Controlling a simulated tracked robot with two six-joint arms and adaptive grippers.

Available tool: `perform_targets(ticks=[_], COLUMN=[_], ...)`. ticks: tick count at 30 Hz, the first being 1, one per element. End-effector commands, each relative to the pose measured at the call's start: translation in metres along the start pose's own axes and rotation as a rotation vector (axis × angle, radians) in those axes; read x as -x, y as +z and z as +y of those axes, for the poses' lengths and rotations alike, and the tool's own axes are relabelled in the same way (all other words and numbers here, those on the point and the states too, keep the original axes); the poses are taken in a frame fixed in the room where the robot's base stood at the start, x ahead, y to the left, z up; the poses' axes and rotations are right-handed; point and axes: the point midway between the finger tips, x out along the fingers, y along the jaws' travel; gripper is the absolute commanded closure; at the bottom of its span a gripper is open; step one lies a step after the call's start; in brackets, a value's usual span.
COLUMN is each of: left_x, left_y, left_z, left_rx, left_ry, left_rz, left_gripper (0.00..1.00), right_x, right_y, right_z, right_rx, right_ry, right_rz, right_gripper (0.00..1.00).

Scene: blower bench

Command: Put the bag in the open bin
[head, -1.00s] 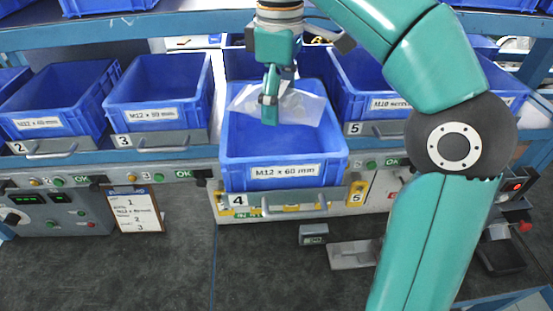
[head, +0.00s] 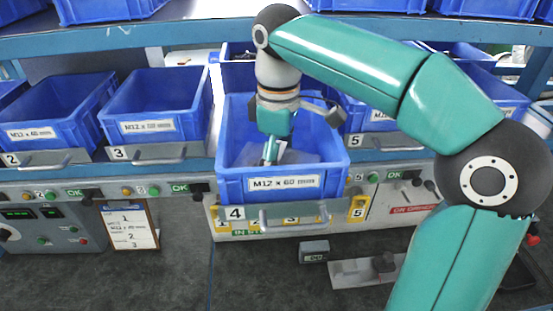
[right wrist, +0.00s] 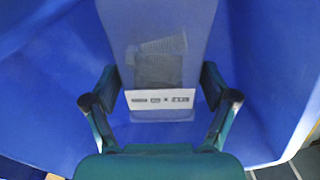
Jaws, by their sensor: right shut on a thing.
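The bag (head: 300,156) is a clear, pale pouch. In the right wrist view the bag (right wrist: 158,45) shows a dark threaded part and a white printed label, with blue bin walls around it. My right gripper (head: 269,160) points down inside the open blue bin (head: 334,184), which is pulled forward and marked 4 and "M12 x 60 mm". The gripper (right wrist: 160,92) is shut on the bag, low between the bin's walls. The front wall hides the bag's lower part, so I cannot tell whether it touches the floor. My left gripper is not in view.
Blue bins 2 (head: 58,115) and 3 (head: 155,105) stand to the left, and bin 5 (head: 370,118) to the right. A blue shelf beam (head: 200,35) with more bins runs above. A clipboard (head: 130,224) hangs below bin 3.

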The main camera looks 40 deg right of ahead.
Motion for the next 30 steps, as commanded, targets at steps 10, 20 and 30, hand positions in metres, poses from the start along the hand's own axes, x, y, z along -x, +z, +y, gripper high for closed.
perform_targets(ticks=[10,20,30], left_x=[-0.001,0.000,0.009], left_y=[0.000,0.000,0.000], left_z=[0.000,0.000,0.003], left_rx=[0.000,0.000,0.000], left_ry=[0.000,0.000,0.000], left_rz=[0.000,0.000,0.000], left_gripper=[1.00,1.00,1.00], right_x=[-0.002,-0.001,0.041], right_y=[0.000,0.000,-0.001], right_z=[0.000,0.000,0.000], right_rx=[0.000,0.000,0.001], right_ry=[0.000,0.000,0.002], right_rz=[0.000,0.000,0.003], right_gripper=[0.00,0.00,0.00])
